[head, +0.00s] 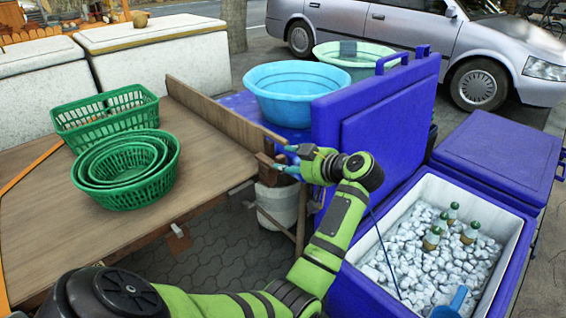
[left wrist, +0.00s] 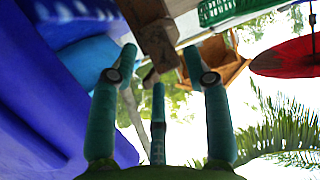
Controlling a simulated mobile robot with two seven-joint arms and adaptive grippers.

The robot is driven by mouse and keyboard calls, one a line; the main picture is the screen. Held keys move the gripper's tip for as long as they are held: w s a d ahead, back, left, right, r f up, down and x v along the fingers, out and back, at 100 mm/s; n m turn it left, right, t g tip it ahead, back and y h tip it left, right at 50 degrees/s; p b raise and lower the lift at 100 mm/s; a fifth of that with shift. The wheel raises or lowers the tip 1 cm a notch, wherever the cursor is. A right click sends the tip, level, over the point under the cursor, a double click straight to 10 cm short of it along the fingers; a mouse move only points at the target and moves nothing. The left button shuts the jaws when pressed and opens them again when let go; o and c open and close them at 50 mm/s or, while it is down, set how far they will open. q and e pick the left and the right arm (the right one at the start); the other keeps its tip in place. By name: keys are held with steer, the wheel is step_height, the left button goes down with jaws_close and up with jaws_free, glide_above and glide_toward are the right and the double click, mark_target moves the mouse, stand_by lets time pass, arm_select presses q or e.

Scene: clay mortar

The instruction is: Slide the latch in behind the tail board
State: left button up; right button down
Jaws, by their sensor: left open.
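The tail board (head: 222,117) is a long wooden board standing on edge along the right side of the wooden table. A small brown wooden piece, which looks like the latch (head: 267,160), is at its near end. My left gripper (head: 286,158) is just right of this piece, its teal fingers pointing left towards it. In the left wrist view the fingers (left wrist: 158,68) are spread, with the brown wood (left wrist: 153,34) just beyond and partly between the tips. I cannot tell whether they touch it. The exact gap behind the board is hard to see. My right gripper is out of view.
Green baskets (head: 128,170) stand on the table (head: 90,235). A blue basin (head: 283,92) is behind the board's near end. A blue cooler lid (head: 375,110) stands upright close to my left wrist. An open ice-filled cooler (head: 352,285) is at the right.

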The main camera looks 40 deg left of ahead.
mark_target(284, 161)
arm_select(q)
steer(key=shift+x, duration=1.85)
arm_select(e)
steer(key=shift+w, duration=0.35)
